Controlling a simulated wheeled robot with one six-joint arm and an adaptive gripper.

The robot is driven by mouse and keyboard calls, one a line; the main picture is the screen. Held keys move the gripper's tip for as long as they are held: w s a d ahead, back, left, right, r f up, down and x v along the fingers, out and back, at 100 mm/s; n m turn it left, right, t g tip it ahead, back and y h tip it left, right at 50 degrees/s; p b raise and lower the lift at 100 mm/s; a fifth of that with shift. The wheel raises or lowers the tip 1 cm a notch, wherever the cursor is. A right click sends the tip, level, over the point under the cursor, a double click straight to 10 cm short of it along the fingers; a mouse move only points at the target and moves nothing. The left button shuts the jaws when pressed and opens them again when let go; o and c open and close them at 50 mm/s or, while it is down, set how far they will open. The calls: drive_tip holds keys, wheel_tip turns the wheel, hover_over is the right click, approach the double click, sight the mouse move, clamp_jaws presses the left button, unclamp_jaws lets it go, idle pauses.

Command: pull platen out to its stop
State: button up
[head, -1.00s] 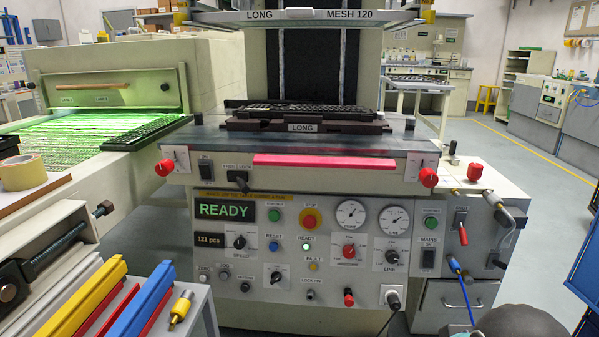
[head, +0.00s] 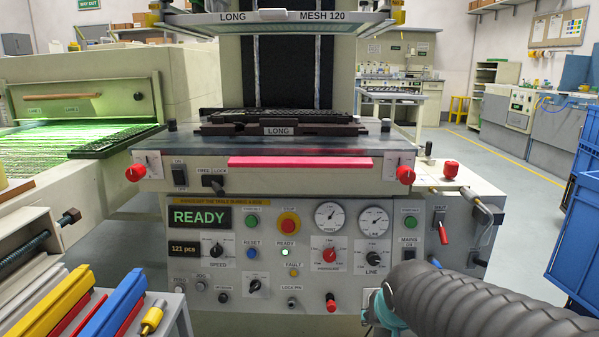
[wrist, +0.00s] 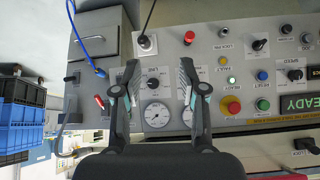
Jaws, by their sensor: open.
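The platen (head: 205,140) is the dark flat table on the front of the printing machine. A brown block labelled LONG (head: 320,130) sits on it and carries a dark keyboard (head: 270,115). A pink-red bar (head: 300,162) runs along the platen's front; its edge shows at the bottom right of the wrist view (wrist: 278,175). The FREE/LOCK lever (head: 213,182) is left of the bar; I cannot tell its setting. My gripper (wrist: 158,72) is open and empty in the wrist view, before the dials of the control panel, apart from the bar. The head view does not show its fingers.
The panel has a READY display (head: 199,217), a STOP button (head: 289,223) and several knobs. Red knobs (head: 134,173) flank the front. A lit green conveyor (head: 40,150) stands at left, coloured squeegees (head: 110,315) at lower left, blue crates (head: 575,230) at right.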

drive_tip(key=w+a+r+m+t+y+b, duration=0.1)
drive_tip(key=w+a+m+t, duration=0.1)
drive_tip(key=w, duration=0.4)
drive_tip(key=w+a+r+m+t, duration=0.2)
drive_tip(key=w, duration=0.4)
drive_tip(key=m+t+y, duration=0.7)
drive_tip(key=t, duration=0.1)
approach(303, 166)
drive_tip(key=x, duration=1.2)
drive_tip(key=shift+w, duration=0.1)
clamp_jaws()
